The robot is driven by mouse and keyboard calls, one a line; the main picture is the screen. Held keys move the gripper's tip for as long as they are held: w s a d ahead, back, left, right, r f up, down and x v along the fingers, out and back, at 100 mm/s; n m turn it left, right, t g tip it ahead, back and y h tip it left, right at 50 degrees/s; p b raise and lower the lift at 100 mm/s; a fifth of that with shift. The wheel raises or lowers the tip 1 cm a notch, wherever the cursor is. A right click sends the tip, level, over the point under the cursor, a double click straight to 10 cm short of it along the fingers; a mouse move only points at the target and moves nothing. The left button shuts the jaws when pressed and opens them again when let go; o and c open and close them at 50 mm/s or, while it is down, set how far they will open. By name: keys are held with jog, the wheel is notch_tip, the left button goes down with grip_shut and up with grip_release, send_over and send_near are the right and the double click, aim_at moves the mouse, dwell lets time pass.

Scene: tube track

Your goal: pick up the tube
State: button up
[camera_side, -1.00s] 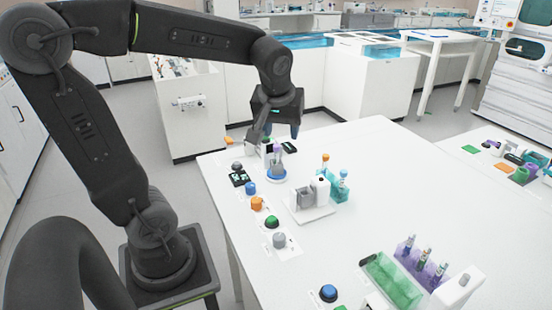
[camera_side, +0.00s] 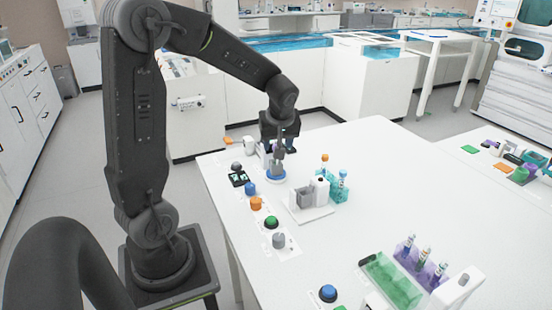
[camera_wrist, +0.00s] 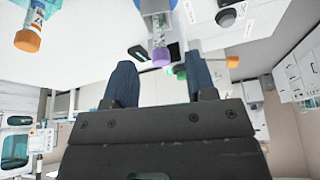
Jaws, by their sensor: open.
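A tube with a purple cap (camera_wrist: 161,56) stands in a grey holder on a round blue base (camera_side: 275,177) at the far left part of the table. In the side view my gripper (camera_side: 279,150) is right over this holder and hides most of the tube. In the wrist view the purple cap lies ahead of the gap between my two dark blue fingers (camera_wrist: 160,76), roughly centred. My gripper is open, and nothing is between the fingers. Whether a finger touches the tube cannot be told.
A white stand (camera_side: 310,205) and a teal rack (camera_side: 342,195) with orange- and blue-capped tubes are close on the right. Coloured knobs (camera_side: 256,203) line the table's left edge. A purple rack (camera_side: 408,258) and a green tray (camera_side: 390,280) sit at the front. The table's right side is clear.

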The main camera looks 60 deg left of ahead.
jog(key=x, duration=0.5)
jog(key=shift+a+r, duration=0.1)
jog(key=shift+c, duration=0.5)
jog(key=c, duration=0.8)
jog(key=shift+o, duration=0.2)
jog(key=shift+r, duration=0.1)
jog(key=shift+r, duration=0.5)
jog(key=r, duration=0.3)
jog(key=shift+s+a+r, duration=0.2)
jog(key=shift+s+r, duration=0.1)
jog(key=shift+s, duration=0.1)
jog(key=s+a+r, duration=0.5)
jog(key=s+r, duration=0.1)
jog(key=s, duration=0.3)
jog(key=shift+s+a+r, duration=0.15)
jog(key=shift+a, duration=0.1)
